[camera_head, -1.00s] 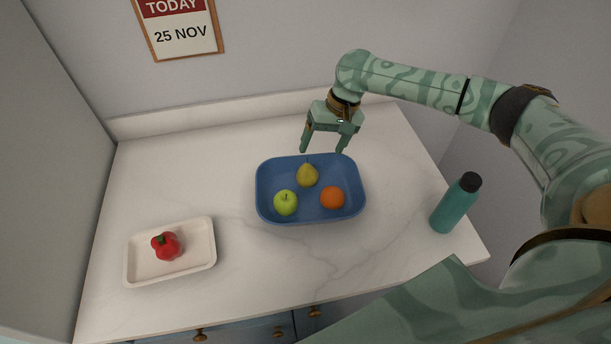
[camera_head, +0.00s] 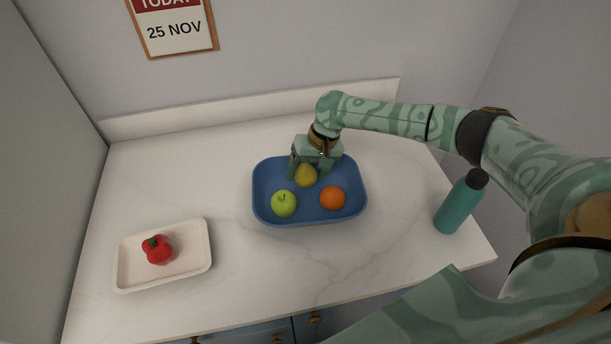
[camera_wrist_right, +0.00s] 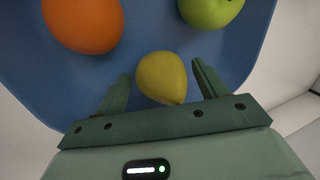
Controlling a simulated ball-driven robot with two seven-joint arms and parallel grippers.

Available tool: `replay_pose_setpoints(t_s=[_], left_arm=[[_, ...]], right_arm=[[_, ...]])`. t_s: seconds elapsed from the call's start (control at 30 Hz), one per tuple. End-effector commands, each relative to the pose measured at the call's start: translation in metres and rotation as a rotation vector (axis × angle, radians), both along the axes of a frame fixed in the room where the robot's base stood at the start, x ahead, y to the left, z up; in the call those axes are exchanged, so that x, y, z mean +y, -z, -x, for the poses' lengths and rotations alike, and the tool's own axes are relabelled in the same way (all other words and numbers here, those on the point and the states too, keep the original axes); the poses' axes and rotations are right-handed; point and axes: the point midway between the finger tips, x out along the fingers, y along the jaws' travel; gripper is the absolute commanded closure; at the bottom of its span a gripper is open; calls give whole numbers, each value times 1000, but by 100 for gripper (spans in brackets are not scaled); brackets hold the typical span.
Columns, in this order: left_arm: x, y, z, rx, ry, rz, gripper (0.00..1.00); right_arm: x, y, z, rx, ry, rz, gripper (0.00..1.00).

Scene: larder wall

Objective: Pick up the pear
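The yellow-green pear (camera_head: 306,176) lies at the back of the blue tray (camera_head: 265,212). My right gripper (camera_head: 306,178) is down at the tray, open, with one finger on each side of the pear. In the right wrist view the pear (camera_wrist_right: 162,77) sits between the two spread fingers of the gripper (camera_wrist_right: 160,80), with gaps on both sides. My left gripper is not in view.
A green apple (camera_head: 284,203) and an orange (camera_head: 332,198) lie in the tray in front of the pear. A teal bottle (camera_head: 457,207) stands at right. A white tray (camera_head: 135,280) with a red pepper (camera_head: 158,250) is at left. The counter's front middle is clear.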

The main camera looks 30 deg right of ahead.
Motion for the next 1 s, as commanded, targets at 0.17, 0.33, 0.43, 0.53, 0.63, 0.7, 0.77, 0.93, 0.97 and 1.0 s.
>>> replay_pose_setpoints(t_s=[0.17,0.33,0.43,0.53,0.63,0.7,0.77,0.93,0.97,1.0], left_arm=[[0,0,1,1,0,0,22],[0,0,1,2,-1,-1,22],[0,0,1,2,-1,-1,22],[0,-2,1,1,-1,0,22],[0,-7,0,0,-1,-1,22],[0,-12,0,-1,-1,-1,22],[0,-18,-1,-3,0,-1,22],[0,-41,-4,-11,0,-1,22],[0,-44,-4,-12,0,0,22],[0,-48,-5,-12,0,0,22]], right_arm=[[0,0,0,0,0,0,77],[0,-1,0,-1,0,0,77],[0,-1,0,-1,0,0,77],[0,-6,0,-1,-1,-1,77],[0,-17,-1,-4,0,-1,77],[0,-30,-1,-4,-2,-1,77],[4,-43,2,-5,-4,-1,77],[32,-89,26,-7,-7,-1,77],[37,-97,31,-7,-7,-1,77],[45,-103,38,-5,-8,-2,77]])
